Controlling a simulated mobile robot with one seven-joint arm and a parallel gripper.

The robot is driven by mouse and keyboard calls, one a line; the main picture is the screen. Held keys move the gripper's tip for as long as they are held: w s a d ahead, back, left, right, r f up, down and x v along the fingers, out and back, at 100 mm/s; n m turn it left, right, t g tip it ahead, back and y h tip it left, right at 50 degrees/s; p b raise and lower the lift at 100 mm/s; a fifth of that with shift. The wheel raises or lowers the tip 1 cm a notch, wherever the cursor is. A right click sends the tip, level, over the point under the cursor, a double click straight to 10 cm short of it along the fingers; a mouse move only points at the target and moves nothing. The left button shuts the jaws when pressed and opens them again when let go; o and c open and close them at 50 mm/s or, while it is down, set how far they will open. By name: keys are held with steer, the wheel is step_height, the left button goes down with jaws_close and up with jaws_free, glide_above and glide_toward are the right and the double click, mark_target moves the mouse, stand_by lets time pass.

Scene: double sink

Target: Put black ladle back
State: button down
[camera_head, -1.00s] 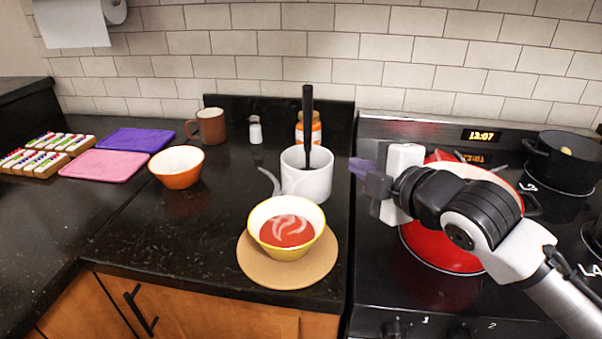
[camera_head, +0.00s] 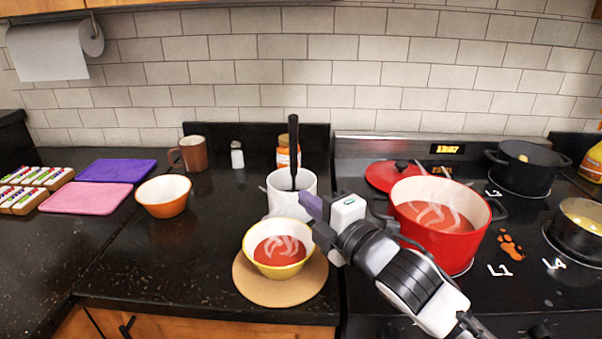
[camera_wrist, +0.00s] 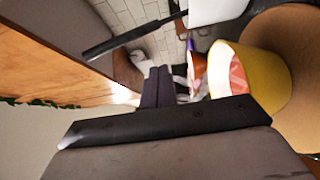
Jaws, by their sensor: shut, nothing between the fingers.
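The black ladle (camera_head: 293,140) stands upright in the white holder (camera_head: 292,203) on the counter, with its handle rising above the rim; its bowl is hidden inside. My gripper (camera_head: 313,207) is in front of the holder and to its right, shut and empty, above the right edge of the yellow bowl (camera_head: 253,255). In the wrist view, the dark purple fingers (camera_wrist: 158,86) are together, the ladle handle (camera_wrist: 125,40) is at upper left, and the white holder (camera_wrist: 214,10) is at the top.
The yellow bowl of red soup sits on a round board (camera_head: 262,292). A red pot (camera_head: 445,243) of soup steams on the stove, with its red lid (camera_head: 384,176) behind it. A jar (camera_head: 284,153) stands behind the holder. An orange bowl (camera_head: 165,205) is at left.

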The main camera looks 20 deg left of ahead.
mark_target(295, 173)
steer(key=w+a+p, duration=0.3)
steer(key=w+a, duration=0.1)
steer(key=w, duration=0.2)
steer(key=shift+w, duration=0.15)
steer(key=shift+f, duration=0.1)
steer(key=shift+w+f+b, duration=0.15)
steer(key=shift+w+b, duration=0.25)
steer(key=shift+b, duration=0.4)
steer(key=shift+w+a+b, duration=0.1)
steer(key=shift+w+b, duration=0.15)
steer(key=shift+b, duration=0.05)
steer(key=shift+w+r, duration=0.1)
steer(key=shift+r, duration=0.1)
